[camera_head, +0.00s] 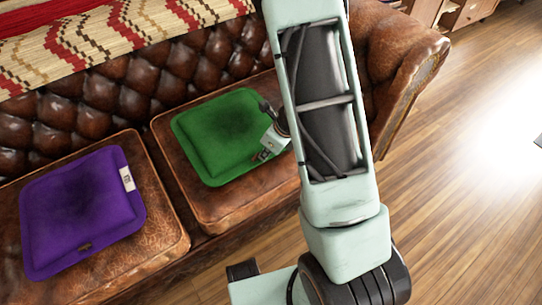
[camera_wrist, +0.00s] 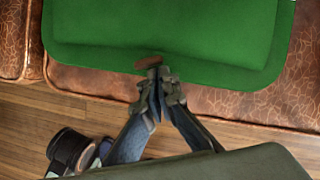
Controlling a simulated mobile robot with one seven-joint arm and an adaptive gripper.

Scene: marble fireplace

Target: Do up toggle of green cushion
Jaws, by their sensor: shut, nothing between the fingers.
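The green cushion (camera_head: 228,130) lies on the right seat of the brown leather sofa. It also fills the top of the wrist view (camera_wrist: 200,35). A small brown toggle (camera_wrist: 148,63) shows at the cushion's near edge in the wrist view. My gripper (camera_wrist: 160,75) is shut and empty, its fingertips right at the toggle's right end. I cannot tell whether they touch it. In the head view my gripper (camera_head: 262,153) is over the cushion's right edge, and my arm hides part of that side. How the toggle sits in its loop is too small to tell.
A purple cushion (camera_head: 82,210) with a white label lies on the left seat of the sofa (camera_head: 235,212). A patterned throw (camera_head: 110,40) covers the sofa's back. Open wooden floor (camera_head: 450,215) lies to the right.

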